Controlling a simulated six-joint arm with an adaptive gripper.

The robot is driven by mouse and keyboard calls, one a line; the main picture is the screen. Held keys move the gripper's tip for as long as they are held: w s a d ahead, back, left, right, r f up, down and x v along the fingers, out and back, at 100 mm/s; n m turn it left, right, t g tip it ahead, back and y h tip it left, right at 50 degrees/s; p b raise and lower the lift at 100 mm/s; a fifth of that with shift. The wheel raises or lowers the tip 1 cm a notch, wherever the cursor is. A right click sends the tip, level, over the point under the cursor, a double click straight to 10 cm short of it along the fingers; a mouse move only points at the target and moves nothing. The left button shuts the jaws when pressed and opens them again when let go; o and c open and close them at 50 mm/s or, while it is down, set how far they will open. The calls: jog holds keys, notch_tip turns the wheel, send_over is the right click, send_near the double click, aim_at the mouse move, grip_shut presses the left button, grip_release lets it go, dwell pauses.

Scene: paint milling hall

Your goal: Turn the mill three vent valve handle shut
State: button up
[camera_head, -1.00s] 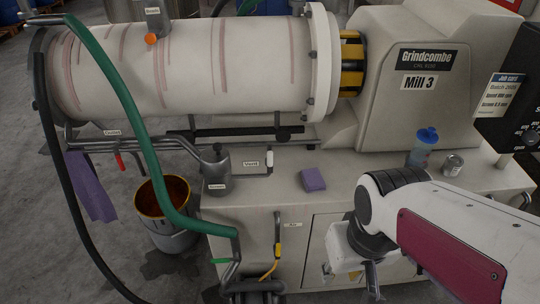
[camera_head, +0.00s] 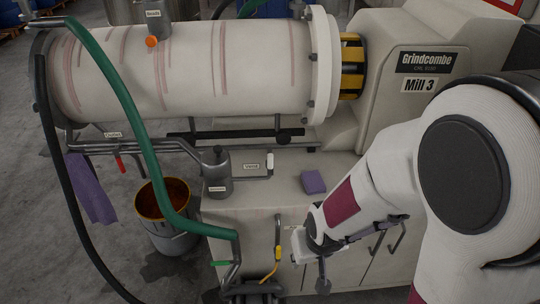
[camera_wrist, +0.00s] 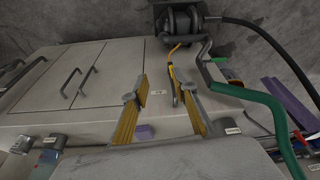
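Mill 3 (camera_head: 230,65) fills the back of the head view, with several small valves and labels. A white handle (camera_head: 270,160) stands upright by a label on the machine top; the label is too small to read surely. A red handle (camera_head: 120,164) hangs from the pipe at left, and an orange knob (camera_head: 151,41) sits on the drum. A yellow handle (camera_head: 278,252) is on the cabinet front; it also shows in the wrist view (camera_wrist: 172,75). My gripper (camera_wrist: 165,90) is open and empty, its yellow-padded fingers spread, in front of the cabinet and apart from every handle.
A green hose (camera_head: 130,110) and a black hose (camera_head: 58,165) run down the left side. A bucket (camera_head: 168,240) stands on the floor there. A purple block (camera_head: 313,181) lies on the machine top. The cabinet front has doors with bar handles (camera_wrist: 85,82).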

jog(key=w+a+f+t, duration=0.3)
jog(key=w+f, duration=0.3)
jog(key=w, duration=0.1)
jog(key=t+y, duration=0.3)
jog(key=t, duration=0.8)
send_near(271, 160)
jog(key=x, duration=0.3)
jog(key=shift+f, duration=0.1)
jog(key=shift+w, duration=0.15)
jog(key=shift+x, duration=3.75)
grip_shut()
